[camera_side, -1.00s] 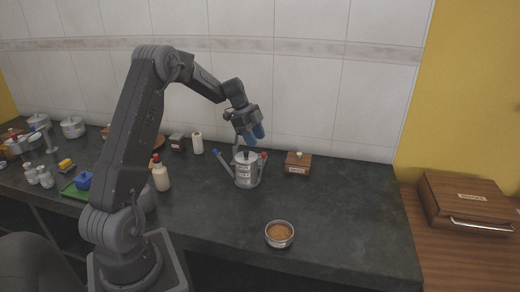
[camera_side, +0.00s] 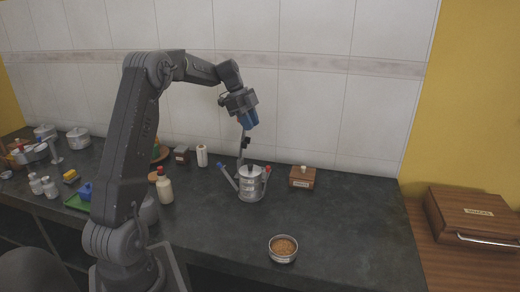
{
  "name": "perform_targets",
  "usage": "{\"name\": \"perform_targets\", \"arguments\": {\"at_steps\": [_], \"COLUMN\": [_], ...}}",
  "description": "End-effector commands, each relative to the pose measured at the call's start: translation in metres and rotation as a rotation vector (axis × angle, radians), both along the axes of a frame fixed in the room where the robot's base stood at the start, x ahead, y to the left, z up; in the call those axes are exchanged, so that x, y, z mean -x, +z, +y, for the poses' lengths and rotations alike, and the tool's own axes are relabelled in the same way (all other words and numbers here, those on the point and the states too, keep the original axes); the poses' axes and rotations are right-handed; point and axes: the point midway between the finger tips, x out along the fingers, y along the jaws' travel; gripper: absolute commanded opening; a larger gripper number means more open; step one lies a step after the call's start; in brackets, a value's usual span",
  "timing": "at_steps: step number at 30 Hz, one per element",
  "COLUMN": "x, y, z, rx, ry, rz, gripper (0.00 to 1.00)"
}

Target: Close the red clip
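A steel canister (camera_side: 250,184) with a pale label stands upright on the dark counter, with a lid and knob on top. A lever with a red tip (camera_side: 268,169), the red clip, stands up at its right side. A lever with a blue tip (camera_side: 221,167) slants outward at its left. A thin upright bar with a dark part (camera_side: 246,143) rises above the lid; I cannot tell what it belongs to. My gripper (camera_side: 249,119), with blue fingertips, is above the canister and clear of the red clip. The finger gap is too small to judge.
A wooden box (camera_side: 302,178) stands behind right of the canister, and a bowl of brown grains (camera_side: 283,248) in front right. A red-capped bottle (camera_side: 164,187) and a white cylinder (camera_side: 202,155) stand to the left. The right part of the counter is clear.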

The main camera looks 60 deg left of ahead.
Motion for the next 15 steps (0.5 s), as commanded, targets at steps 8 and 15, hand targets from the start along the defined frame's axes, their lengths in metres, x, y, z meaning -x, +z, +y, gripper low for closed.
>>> {"name": "perform_targets", "arguments": {"at_steps": [8,15], "x": [0.012,0.038], "y": [-0.020,-0.056], "z": [-0.046,-0.085], "rx": [-0.144,-0.390], "ry": [-0.348,-0.898], "rz": [0.243,0.632], "gripper": [0.00,0.00]}}
